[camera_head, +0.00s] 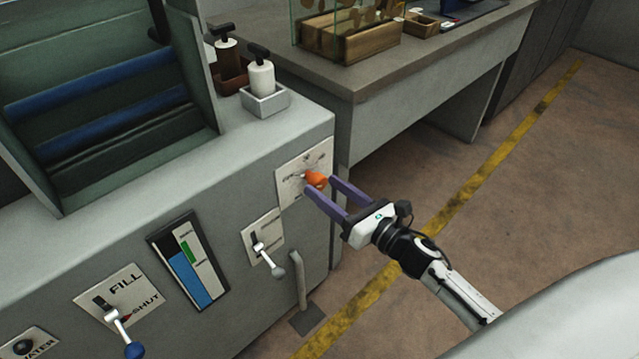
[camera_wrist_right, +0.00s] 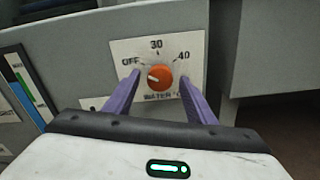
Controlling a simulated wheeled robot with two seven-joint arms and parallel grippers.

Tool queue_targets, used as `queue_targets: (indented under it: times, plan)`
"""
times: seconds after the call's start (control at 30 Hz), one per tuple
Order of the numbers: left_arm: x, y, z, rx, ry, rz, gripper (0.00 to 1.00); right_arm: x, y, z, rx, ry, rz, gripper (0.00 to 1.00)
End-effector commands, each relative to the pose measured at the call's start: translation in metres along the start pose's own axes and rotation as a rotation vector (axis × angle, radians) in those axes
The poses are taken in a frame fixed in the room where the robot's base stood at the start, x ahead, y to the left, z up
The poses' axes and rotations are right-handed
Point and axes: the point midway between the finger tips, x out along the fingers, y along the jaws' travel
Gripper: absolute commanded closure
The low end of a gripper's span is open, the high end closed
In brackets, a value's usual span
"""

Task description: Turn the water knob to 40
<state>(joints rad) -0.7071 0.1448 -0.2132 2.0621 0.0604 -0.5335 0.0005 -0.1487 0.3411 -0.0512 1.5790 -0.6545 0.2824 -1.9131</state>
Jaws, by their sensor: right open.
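The orange water knob (camera_head: 316,179) sits on a pale dial plate (camera_head: 291,184) on the grey cabinet front. In the right wrist view the knob (camera_wrist_right: 160,77) shows in the middle of the plate (camera_wrist_right: 126,48), which is marked OFF, 30 and 40, with WATER below. The knob's light mark points left, near the OFF side. My right gripper (camera_head: 328,186) is open, with its purple fingers on either side of the knob. In the wrist view the fingers (camera_wrist_right: 160,92) stand apart from the knob, with gaps on both sides. My left gripper is not in view.
Left of the dial are a switch lever (camera_head: 266,257), a level gauge (camera_head: 190,262) and a FILL/SHUT lever (camera_head: 118,325). Pump bottles (camera_head: 261,78) stand on the cabinet top. A bench (camera_head: 400,70) stands behind. The floor on the right is clear.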

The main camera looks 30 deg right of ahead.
Motion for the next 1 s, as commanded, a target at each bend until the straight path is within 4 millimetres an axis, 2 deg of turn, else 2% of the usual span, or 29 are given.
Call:
queue_targets:
  times: [0.03, 0.2, 0.53, 0.57, 0.8, 1.0]
  plan:
    - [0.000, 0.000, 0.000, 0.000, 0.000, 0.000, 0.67, 0.009, 0.000, 0.001, 0.000, -0.001, 0.000, 0.50]
    - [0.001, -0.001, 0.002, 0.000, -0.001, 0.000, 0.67, 0.025, 0.000, 0.000, 0.002, 0.000, 0.000, 0.50]
    - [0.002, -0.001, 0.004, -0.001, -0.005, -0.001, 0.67, 0.030, 0.000, 0.000, 0.002, 0.000, -0.001, 0.50]
    - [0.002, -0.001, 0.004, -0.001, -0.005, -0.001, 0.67, 0.030, 0.000, 0.000, 0.002, 0.000, -0.001, 0.51]
    - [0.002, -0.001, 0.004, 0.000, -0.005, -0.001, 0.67, 0.029, 0.000, 0.000, 0.003, 0.000, -0.001, 0.91]
    - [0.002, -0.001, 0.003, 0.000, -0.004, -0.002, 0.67, 0.029, 0.000, 0.000, 0.015, 0.000, -0.001, 0.91]
